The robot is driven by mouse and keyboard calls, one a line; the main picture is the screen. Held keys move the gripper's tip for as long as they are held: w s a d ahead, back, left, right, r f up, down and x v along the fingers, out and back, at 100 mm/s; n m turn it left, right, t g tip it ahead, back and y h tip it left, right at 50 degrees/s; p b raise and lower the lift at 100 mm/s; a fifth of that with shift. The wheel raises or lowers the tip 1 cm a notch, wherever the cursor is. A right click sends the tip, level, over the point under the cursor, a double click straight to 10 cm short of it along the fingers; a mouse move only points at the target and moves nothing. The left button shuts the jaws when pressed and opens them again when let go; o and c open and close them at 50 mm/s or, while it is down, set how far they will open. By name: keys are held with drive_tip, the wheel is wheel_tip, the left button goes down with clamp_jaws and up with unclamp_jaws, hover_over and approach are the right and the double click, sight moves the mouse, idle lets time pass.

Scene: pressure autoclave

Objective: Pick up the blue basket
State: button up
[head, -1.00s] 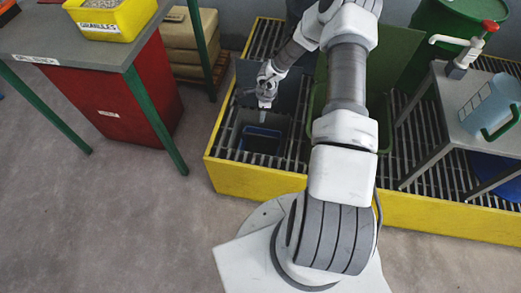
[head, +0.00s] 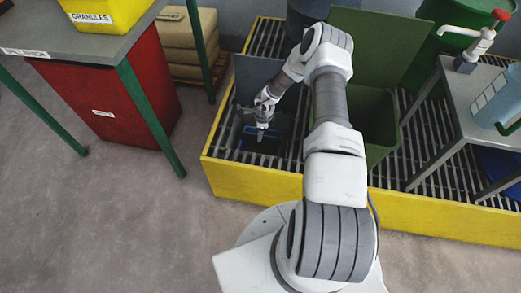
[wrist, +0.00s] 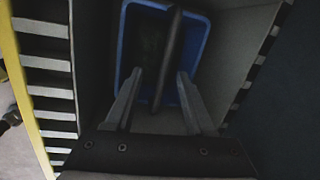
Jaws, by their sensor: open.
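The blue basket (wrist: 203,42) sits low inside a grey open-topped bin (wrist: 238,60) in the wrist view. A dark bar-like handle runs across its middle, standing up toward the camera. My gripper (wrist: 157,75) is open, with one finger on each side of the handle, apart from it as far as I can tell. In the head view my gripper (head: 262,124) reaches down into the bin, and only a little of the blue basket (head: 252,143) shows below it.
The bin stands on a slatted grate inside a yellow-edged platform (head: 285,184). A green bin (head: 373,125) with a raised lid is to its right. A grey bench (head: 462,86) stands further right, and a table (head: 70,48) at left. Bin walls closely surround my gripper.

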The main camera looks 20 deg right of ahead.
drive_tip(key=f, duration=0.1)
drive_tip(key=f+b, duration=0.1)
drive_tip(key=f, duration=0.1)
drive_tip(key=w+f+b, duration=0.1)
drive_tip(key=shift+d+f, duration=0.25)
drive_tip(key=shift+f, duration=0.15)
drive_tip(key=shift+w, duration=0.1)
clamp_jaws()
idle(0.9)
